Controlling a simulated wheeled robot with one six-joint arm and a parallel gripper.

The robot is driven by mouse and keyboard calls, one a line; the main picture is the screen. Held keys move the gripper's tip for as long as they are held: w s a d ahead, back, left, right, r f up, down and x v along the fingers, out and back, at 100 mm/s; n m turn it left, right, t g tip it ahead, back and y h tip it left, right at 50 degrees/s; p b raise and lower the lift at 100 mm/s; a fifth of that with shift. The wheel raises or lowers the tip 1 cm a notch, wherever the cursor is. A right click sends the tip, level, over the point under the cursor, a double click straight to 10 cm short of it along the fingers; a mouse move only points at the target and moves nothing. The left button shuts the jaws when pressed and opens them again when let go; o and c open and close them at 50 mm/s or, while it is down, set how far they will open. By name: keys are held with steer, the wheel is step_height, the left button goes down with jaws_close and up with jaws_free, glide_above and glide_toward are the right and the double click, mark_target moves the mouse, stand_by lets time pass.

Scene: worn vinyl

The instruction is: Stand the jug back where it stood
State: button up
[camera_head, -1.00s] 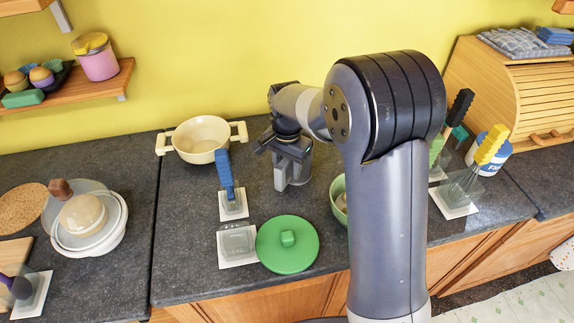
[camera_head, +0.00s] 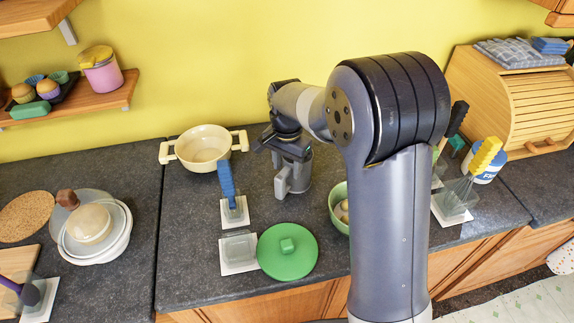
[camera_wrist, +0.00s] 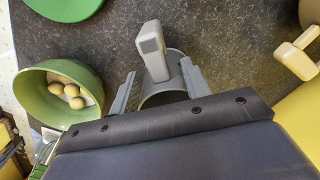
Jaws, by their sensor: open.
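The jug (camera_head: 297,181) is a grey cylinder with a chunky handle. It appears upright on the dark countertop (camera_head: 190,260), right of the cream pot, directly under my gripper (camera_head: 292,162). In the wrist view the jug (camera_wrist: 151,44) lies between the two separated fingers of my gripper (camera_wrist: 158,78), with its handle pointing away from the palm. The fingers are open around the jug's rim; whether either touches it I cannot tell. My gripper hides part of the jug's top in the head view.
The cream two-handled pot (camera_head: 203,148) stands to the left. A blue-handled tool in a holder (camera_head: 228,185), a green lid (camera_head: 287,252) and a clear square dish (camera_head: 238,248) are in front. A green bowl with egg-like items (camera_wrist: 58,92) is close by. My arm hides counter behind it.

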steer(key=shift+r+p, duration=1.4)
steer(key=shift+r, duration=0.65)
step_height(320, 180, up, 11)
steer(key=b, duration=0.1)
steer(key=shift+b, duration=0.3)
steer(key=shift+f, duration=0.1)
step_height(320, 180, down, 12)
steer(key=shift+f+p, duration=0.1)
steer(key=shift+p, duration=0.2)
steer(key=shift+d, duration=0.1)
